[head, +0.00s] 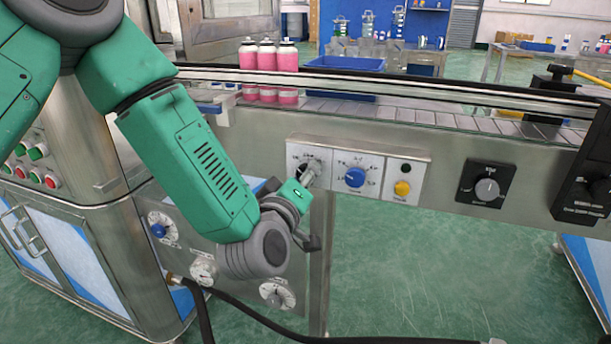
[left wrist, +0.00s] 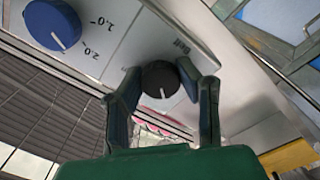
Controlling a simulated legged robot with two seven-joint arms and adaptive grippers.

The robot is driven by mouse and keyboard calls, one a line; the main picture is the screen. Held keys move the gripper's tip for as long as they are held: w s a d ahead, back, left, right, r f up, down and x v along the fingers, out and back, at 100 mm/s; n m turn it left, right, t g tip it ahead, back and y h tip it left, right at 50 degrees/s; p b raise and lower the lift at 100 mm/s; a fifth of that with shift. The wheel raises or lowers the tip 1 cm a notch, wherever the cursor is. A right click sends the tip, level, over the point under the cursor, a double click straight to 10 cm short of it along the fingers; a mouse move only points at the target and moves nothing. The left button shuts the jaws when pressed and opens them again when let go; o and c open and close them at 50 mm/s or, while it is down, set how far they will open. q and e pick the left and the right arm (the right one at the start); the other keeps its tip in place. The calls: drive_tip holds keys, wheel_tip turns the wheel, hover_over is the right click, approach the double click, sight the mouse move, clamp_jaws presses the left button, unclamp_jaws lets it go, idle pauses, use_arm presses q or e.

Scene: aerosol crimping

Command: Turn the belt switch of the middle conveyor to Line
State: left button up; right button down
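The belt switch is a round black knob with a white pointer line; it shows in the left wrist view (left wrist: 160,82) under the word "Belt". In the head view it sits at the left end of the control panel (head: 328,149) on the conveyor's side and is mostly hidden by my gripper. My left gripper (head: 308,174) reaches up to it. In the left wrist view the fingers (left wrist: 160,85) lie on both sides of the knob, tips at its edges and seemingly touching it. The pointer's exact setting is not readable. My right gripper is not in view.
A blue speed knob (head: 355,177) and a yellow button (head: 402,188) are close by on the same panel. A black rotary switch (head: 487,186) is further right. Pink cans (head: 266,57) stand at the conveyor (head: 400,110). A black hose (head: 250,317) runs below my arm.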

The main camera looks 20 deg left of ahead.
use_arm(q)
drive_tip(key=m+p, duration=0.3)
drive_tip(key=m, duration=0.1)
drive_tip(key=shift+m, duration=0.3)
drive_tip(key=m+p, duration=0.2)
drive_tip(key=m, duration=0.1)
drive_tip(key=shift+f+m, duration=0.1)
drive_tip(key=shift+m, duration=0.2)
drive_tip(key=shift+m+p, duration=0.4)
drive_tip(key=shift+m, duration=0.4)
drive_tip(key=shift+s+f, duration=0.1)
drive_tip(key=o, duration=1)
drive_tip(key=shift+o, duration=0.8)
